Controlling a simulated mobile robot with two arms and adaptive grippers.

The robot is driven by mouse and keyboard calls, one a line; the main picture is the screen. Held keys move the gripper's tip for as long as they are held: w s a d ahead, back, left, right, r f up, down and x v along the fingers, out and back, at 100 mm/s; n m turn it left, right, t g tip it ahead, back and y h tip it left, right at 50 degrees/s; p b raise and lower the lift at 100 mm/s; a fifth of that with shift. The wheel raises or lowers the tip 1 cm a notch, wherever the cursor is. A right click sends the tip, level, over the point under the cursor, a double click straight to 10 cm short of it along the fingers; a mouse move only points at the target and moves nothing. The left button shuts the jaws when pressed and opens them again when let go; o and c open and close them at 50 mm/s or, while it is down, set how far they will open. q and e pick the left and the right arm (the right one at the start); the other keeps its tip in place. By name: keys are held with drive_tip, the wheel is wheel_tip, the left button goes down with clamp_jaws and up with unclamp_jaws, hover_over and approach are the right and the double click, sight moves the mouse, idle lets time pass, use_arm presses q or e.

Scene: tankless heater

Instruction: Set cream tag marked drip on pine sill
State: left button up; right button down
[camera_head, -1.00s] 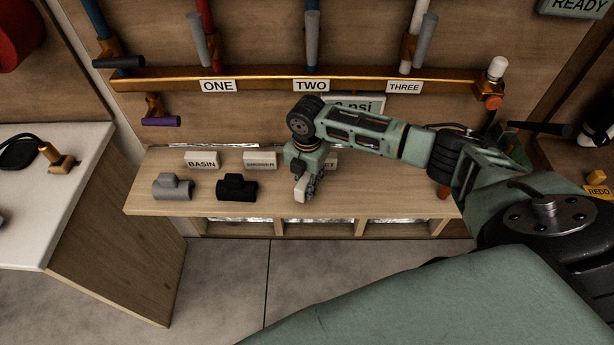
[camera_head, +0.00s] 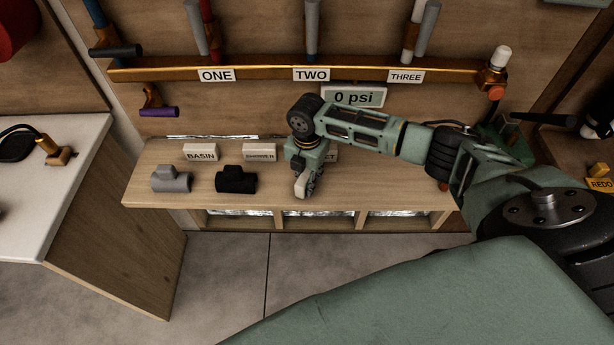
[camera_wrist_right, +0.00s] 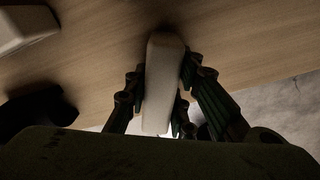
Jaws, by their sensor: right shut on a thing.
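My right gripper (camera_head: 306,187) is shut on a cream block-like tag (camera_head: 301,186) near the front edge of the pale wooden sill (camera_head: 390,190). In the right wrist view the tag (camera_wrist_right: 163,85) stands between the fingers (camera_wrist_right: 160,100), its narrow side towards the camera. Its marked face does not show, so I cannot read a word on it. I cannot tell whether its lower end touches the sill. My left gripper is not in view.
A grey tee fitting (camera_head: 171,180) and a black one (camera_head: 236,180) lie left of the gripper. Behind them stand a BASIN tag (camera_head: 200,152) and a second tag (camera_head: 259,152); a third is mostly hidden by my arm. The sill's right part looks clear.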

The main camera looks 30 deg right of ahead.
sight(307, 173)
drive_tip(key=shift+f, duration=0.3)
drive_tip(key=c, duration=1.4)
unclamp_jaws()
wheel_tip(307, 173, up, 12)
drive_tip(key=shift+r, duration=0.1)
